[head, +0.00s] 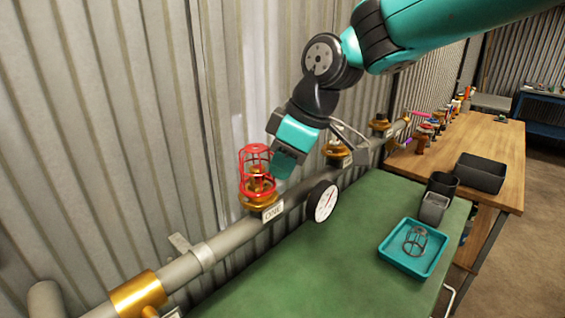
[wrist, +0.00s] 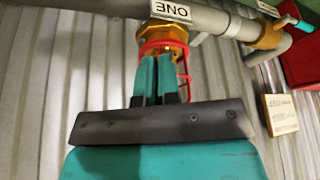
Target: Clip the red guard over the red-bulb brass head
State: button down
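The red guard (head: 256,158) is a wire cage standing upright around the brass head (head: 262,187) on the pipe, above the tag that reads ONE. Its lower ring is close to the brass collar; I cannot tell whether it is clipped. The bulb inside is hard to make out. My gripper (head: 279,168) is at the guard's right side. In the wrist view my gripper (wrist: 158,70) has its two teal fingers close together, with a narrow gap, over the red guard (wrist: 184,82). They look shut on its wire. The brass head (wrist: 160,35) shows beyond the fingertips.
A dial gauge (head: 324,201) juts from the pipe to the right. Another brass head (head: 338,151) lies beyond my gripper. A teal tray (head: 388,250) holds a grey wire guard (head: 415,240). Dark bins (head: 480,174) stand further back. The corrugated wall (head: 120,130) is close behind the pipe.

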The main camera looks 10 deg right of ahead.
jog(key=shift+f+b, duration=0.5)
jog(key=shift+f, duration=0.2)
jog(key=c, duration=1.3)
grip_release()
jog(key=shift+o, duration=0.2)
jog(key=p+v, duration=0.1)
jog(key=v, duration=1.6)
jog(key=shift+d+r+p, duration=0.15)
jog(key=shift+r+p, duration=0.1)
jog(key=shift+p, duration=0.1)
jog(key=s+a+f+m+g, duration=0.2)
jog(key=s+f+m, duration=0.3)
jog(key=s+f, duration=1.2)
jog(key=shift+s, duration=0.2)
